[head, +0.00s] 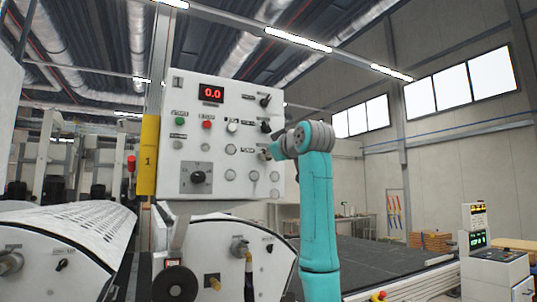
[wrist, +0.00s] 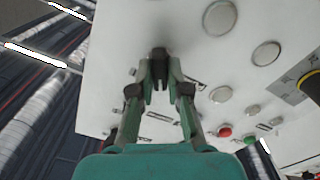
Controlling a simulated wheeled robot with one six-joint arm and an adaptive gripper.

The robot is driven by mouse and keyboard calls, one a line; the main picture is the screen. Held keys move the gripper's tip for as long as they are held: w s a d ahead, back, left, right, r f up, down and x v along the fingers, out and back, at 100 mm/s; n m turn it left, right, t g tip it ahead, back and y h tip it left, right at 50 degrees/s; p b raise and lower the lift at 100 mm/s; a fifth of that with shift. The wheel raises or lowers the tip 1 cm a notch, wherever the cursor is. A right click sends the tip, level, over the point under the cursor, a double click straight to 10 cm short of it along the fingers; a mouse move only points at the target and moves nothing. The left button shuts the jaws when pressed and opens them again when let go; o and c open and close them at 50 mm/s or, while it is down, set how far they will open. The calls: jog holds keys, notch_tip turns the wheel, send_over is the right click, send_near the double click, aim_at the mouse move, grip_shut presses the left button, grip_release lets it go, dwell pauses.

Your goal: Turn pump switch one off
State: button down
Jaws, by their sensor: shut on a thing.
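The white control panel (head: 222,140) stands upright ahead of me, with a red 0.0 display (head: 211,93). Two black switches, an upper one (head: 265,101) and a lower one (head: 266,127), sit in its right column. My gripper (head: 265,154) is at the panel's right side, below these two. In the wrist view my gripper (wrist: 160,72) is shut on a small black switch knob (wrist: 160,52) on the panel face. The fingers cover part of that knob, and its exact angle is hard to tell. The small labels are not readable.
A green button (head: 180,121), a red button (head: 207,124) and a black rotary dial (head: 198,177) are on the panel's left part. White rollers (head: 75,230) lie at lower left. A small console (head: 492,265) stands at far right.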

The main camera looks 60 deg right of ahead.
dwell(0.4)
jog(key=c, duration=1.1)
grip_release()
jog(key=shift+c, duration=0.2)
jog(key=shift+s, duration=0.1)
jog(key=v, duration=1.1)
jog(key=shift+s+a, duration=0.2)
jog(key=shift+s, duration=0.15)
